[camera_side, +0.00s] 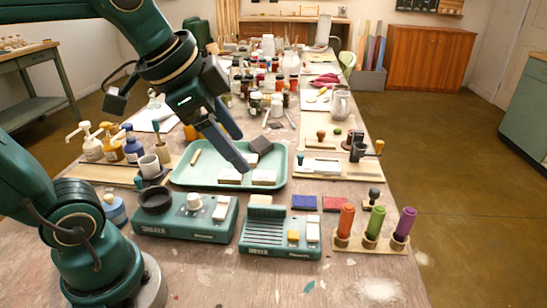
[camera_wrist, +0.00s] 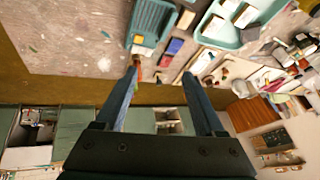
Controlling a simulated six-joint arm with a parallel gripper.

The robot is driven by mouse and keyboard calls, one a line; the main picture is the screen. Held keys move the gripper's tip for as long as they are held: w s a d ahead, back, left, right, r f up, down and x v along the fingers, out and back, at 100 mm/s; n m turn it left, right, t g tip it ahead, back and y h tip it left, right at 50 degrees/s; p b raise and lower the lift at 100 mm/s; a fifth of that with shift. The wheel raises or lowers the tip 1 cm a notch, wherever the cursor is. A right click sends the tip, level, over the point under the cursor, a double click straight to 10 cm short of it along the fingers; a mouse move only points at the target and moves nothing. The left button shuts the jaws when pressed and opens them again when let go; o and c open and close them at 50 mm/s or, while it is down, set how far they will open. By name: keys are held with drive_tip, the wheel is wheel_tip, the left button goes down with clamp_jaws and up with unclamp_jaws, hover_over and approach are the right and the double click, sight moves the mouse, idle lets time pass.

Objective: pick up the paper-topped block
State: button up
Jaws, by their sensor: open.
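Two low blocks with pale, whitish tops lie in the mint-green tray (camera_side: 185,178) in the side view: a left one (camera_side: 230,177) and a right one (camera_side: 264,178). I cannot tell which top is paper. A dark grey-topped block (camera_side: 260,145) sits or leans at the tray's back right. My gripper (camera_side: 240,163) reaches down over the tray, with its fingertips just above and behind the pale blocks in the picture. In the wrist view my gripper (camera_wrist: 160,69) is open with nothing between the fingers; the tray (camera_wrist: 228,42) with pale blocks shows at the upper right.
A slotted green rack (camera_side: 268,240) and a green hotplate-like device (camera_side: 184,222) stand in front of the tray. Red, green and purple-handled tools stand in a wooden holder (camera_side: 370,242) at right. Pump bottles (camera_side: 110,150) stand left; jars crowd behind.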

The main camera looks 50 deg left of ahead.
drive_tip(key=w+a+m+g, duration=0.1)
drive_tip(key=w+a+m, duration=0.15)
drive_tip(key=w, duration=0.45)
drive_tip(key=g+h, duration=0.1)
drive_tip(key=g, duration=0.3)
hover_over(264, 175)
drive_tip(key=f, duration=1.6)
drive_tip(key=shift+s+a, duration=0.25)
drive_tip(key=shift+s, duration=0.1)
drive_tip(key=shift+t, duration=0.3)
drive_tip(key=shift+w+d+f, duration=0.1)
drive_tip(key=shift+f, duration=1.1)
drive_tip(key=shift+w+d+f, duration=0.1)
drive_tip(key=shift+f, duration=1.1)
drive_tip(key=c, duration=1.1)
drive_tip(key=shift+r, duration=0.15)
